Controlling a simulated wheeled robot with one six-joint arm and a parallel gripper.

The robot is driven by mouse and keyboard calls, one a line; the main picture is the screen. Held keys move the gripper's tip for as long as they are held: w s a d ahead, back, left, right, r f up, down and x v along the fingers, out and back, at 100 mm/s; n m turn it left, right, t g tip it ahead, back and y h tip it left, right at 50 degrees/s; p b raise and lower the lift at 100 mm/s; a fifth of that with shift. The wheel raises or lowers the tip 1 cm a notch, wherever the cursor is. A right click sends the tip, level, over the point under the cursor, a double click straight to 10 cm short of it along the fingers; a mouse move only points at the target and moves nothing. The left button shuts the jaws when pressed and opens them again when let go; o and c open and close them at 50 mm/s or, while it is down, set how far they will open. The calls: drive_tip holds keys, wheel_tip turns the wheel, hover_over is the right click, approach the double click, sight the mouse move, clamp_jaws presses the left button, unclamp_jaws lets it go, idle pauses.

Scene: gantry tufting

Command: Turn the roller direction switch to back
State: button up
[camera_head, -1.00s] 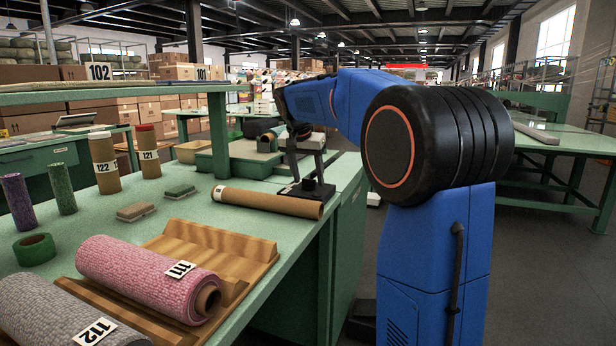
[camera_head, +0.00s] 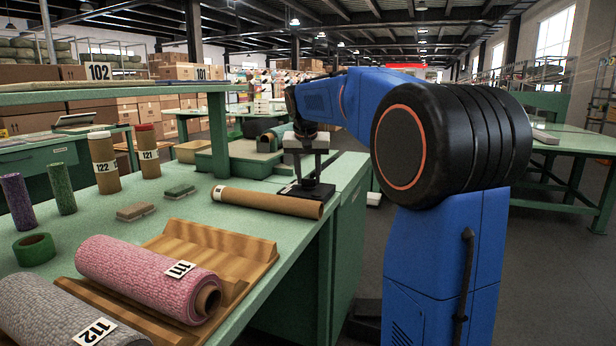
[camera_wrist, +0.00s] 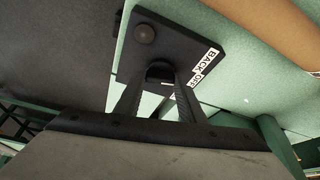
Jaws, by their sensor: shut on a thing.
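The roller direction switch is a black plate (camera_head: 322,191) on the green bench near its right edge, beside a brown roll. In the wrist view the black plate (camera_wrist: 182,38) bears white labels, BACK (camera_wrist: 199,60) and OFF (camera_wrist: 195,80), along one edge. A round dark knob (camera_wrist: 144,34) stands near its far end. My gripper (camera_wrist: 160,78) is shut on the switch handle (camera_wrist: 160,70), a dark rounded piece between the fingertips. The fingers cover most of the handle, so where it points is unclear. My gripper (camera_head: 308,180) also reaches down to the plate in the head view.
A brown roll (camera_head: 265,201) lies just left of the plate. A pink roll (camera_head: 140,272) rests on a wooden tray (camera_head: 245,262) nearer. Trays and a green box (camera_head: 268,142) stand behind. The bench (camera_head: 185,218) has clear surface between these; its right edge drops to the floor.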

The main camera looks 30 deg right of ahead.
drive_tip(key=n+y, duration=0.1)
drive_tip(key=n, duration=0.2)
drive_tip(key=n+t+y, duration=0.1)
drive_tip(key=n, duration=0.1)
drive_tip(key=shift+d+n, duration=0.2)
drive_tip(key=shift+n, duration=0.2)
idle(0.4)
drive_tip(key=o, duration=1)
drive_tip(key=shift+o, duration=0.2)
drive_tip(key=shift+s+r, duration=0.1)
drive_tip(key=d+v, duration=0.1)
drive_tip(key=v, duration=1.6)
drive_tip(key=shift+a, duration=0.4)
drive_tip(key=shift+r, duration=0.15)
